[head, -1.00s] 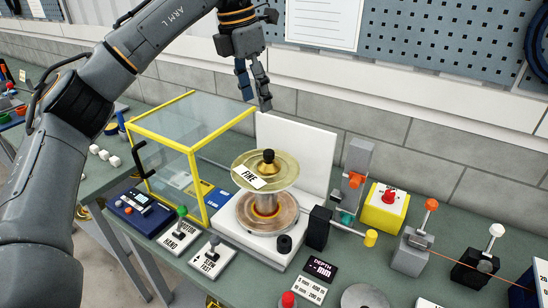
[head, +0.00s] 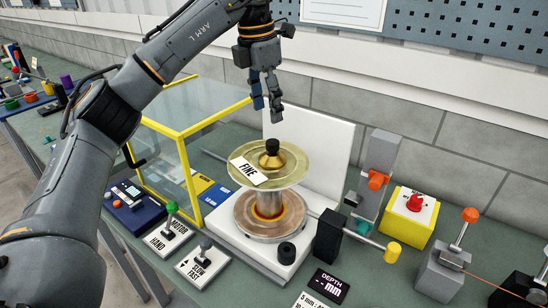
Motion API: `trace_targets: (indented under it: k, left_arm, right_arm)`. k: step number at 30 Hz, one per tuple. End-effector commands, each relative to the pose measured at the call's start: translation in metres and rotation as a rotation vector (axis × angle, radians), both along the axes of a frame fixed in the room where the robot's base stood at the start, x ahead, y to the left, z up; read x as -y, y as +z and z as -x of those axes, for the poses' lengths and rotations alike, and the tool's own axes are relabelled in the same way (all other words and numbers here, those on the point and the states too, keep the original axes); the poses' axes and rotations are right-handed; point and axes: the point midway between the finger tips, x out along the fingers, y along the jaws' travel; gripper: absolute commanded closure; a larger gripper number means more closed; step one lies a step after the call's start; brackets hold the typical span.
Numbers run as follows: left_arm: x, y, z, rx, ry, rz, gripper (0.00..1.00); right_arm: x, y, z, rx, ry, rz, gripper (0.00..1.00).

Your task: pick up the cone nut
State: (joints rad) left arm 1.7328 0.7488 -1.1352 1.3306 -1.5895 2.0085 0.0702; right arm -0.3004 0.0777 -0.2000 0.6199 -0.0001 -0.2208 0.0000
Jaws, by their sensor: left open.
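The cone nut (head: 271,159) is brass-gold with a black knob on top. It sits at the centre of the upper flange of the spool (head: 262,195), which carries a white label reading FINE. The spool stands upright on a white machine base (head: 268,255). My left gripper (head: 267,107) hangs above the cone nut with its fingers pointing down. It is open and empty, with a clear gap between its fingertips and the black knob. My right gripper does not show.
A yellow-framed clear guard (head: 183,160) stands left of the spool. A white upright panel (head: 318,145) rises close behind it. A black block with a yellow-tipped rod (head: 393,252) is to the right. Lever boxes for MOTOR/HAND (head: 168,236) and SLOW/FAST (head: 203,263) are in front.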

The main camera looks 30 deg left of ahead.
Motion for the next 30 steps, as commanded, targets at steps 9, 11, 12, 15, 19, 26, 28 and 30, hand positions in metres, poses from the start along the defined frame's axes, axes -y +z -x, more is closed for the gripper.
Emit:
trace_targets:
  k: [9,11,12,15,19,26,28,30]
  left_arm:
    - [0.003,-0.045,-0.005,0.000,-0.001,0.000,0.44]
    - [0.003,-0.048,-0.005,0.000,-0.001,0.000,0.44]
    - [0.003,-0.050,-0.006,-0.001,-0.001,-0.001,0.44]
    - [0.004,-0.059,-0.008,-0.003,0.000,-0.002,0.44]
    - [0.005,-0.078,-0.013,-0.004,0.000,-0.001,0.44]
    - [0.007,-0.100,-0.016,0.001,-0.001,-0.001,0.44]
    - [0.007,-0.100,-0.016,0.001,-0.001,0.000,0.44]
    - [0.007,-0.100,-0.016,0.001,-0.001,0.000,0.44]
  right_arm:
    - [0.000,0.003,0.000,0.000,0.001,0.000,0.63]
    - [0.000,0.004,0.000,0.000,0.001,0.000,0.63]
    - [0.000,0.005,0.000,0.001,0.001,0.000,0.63]
    - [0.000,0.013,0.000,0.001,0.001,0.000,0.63]
    - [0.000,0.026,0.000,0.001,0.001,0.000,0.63]
    - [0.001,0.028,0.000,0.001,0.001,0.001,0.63]
    - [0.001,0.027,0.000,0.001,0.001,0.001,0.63]
    - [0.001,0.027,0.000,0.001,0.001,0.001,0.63]
